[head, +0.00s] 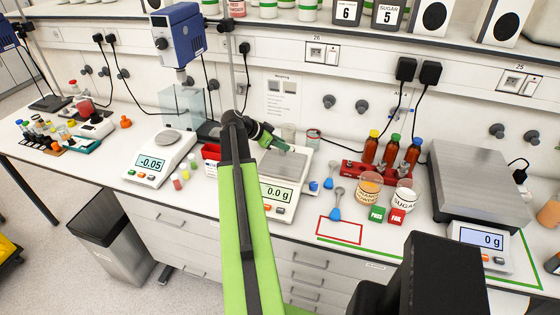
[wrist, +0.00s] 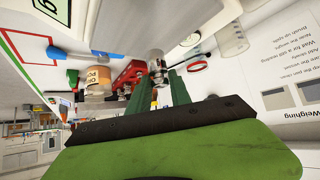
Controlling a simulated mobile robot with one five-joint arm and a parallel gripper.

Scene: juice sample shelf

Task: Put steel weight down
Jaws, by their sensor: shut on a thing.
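My gripper (head: 284,147) is over the back part of the middle balance (head: 268,199), whose display reads 0.0 g. In the wrist view, the green fingers of my gripper (wrist: 160,80) are shut on the steel weight (wrist: 157,62), a small shiny cylinder at their tips. In the head view the weight cannot be made out at the fingertips. The balance's square steel pan (head: 282,164) lies below the fingers and looks bare where it shows. My arm covers the left side of this balance.
A left balance (head: 151,164) reads -0.05. A red rack (head: 378,171) with brown bottles, two labelled jars (head: 368,188), blue spoons (head: 335,205) and PASS and FAIL blocks (head: 397,216) stand to the right. A large scale (head: 480,236) reads 0 g.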

